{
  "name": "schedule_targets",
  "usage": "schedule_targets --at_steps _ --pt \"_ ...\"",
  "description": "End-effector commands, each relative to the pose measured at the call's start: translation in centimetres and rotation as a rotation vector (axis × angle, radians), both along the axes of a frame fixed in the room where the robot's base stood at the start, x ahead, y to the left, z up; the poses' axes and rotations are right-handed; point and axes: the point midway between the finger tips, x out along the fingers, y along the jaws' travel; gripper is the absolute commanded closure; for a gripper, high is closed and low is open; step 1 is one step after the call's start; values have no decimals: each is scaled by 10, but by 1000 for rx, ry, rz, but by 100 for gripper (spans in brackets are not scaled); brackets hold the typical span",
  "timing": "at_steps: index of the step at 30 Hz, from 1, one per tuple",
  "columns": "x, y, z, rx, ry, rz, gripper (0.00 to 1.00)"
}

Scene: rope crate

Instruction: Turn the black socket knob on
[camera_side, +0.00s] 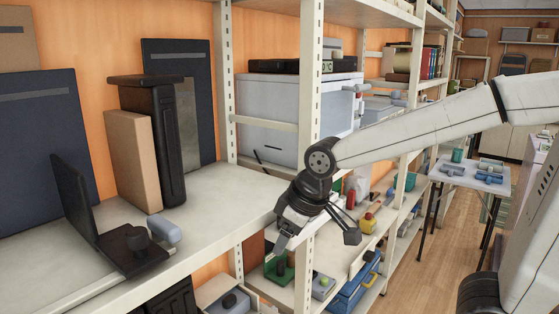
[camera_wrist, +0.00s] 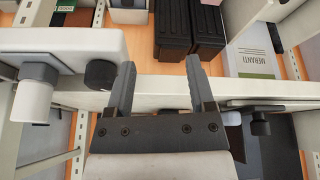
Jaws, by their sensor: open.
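A black L-shaped unit with a round black knob (camera_side: 137,238) stands on the upper shelf at left in the side view. I cannot tell whether this is the socket knob. A green unit with a dark knob (camera_side: 281,263) sits on the lower shelf, close below my gripper (camera_side: 316,241). In the wrist view, a round black knob (camera_wrist: 100,74) on a pale panel lies just left of my gripper (camera_wrist: 160,65), and another dark knob (camera_wrist: 260,127) lies to its right. My gripper is open, with nothing visible between its fingers. No knob's setting can be read.
A pale shelf post (camera_side: 311,90) stands directly behind my wrist. A grey-blue rounded piece (camera_side: 163,228) lies beside the black unit's knob. The upper shelf (camera_side: 230,192) has bare room right of the tan box (camera_side: 132,160).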

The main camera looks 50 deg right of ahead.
Motion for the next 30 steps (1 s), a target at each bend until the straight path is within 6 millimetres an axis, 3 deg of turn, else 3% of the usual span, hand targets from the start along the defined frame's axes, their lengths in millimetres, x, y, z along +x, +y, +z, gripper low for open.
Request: schedule_targets --at_steps 11,24,30 --pt "25 -14 27 -97 45 200 31" --pt "68 -50 85 -260 156 678 31" --pt "59 -66 70 -225 311 835 31"
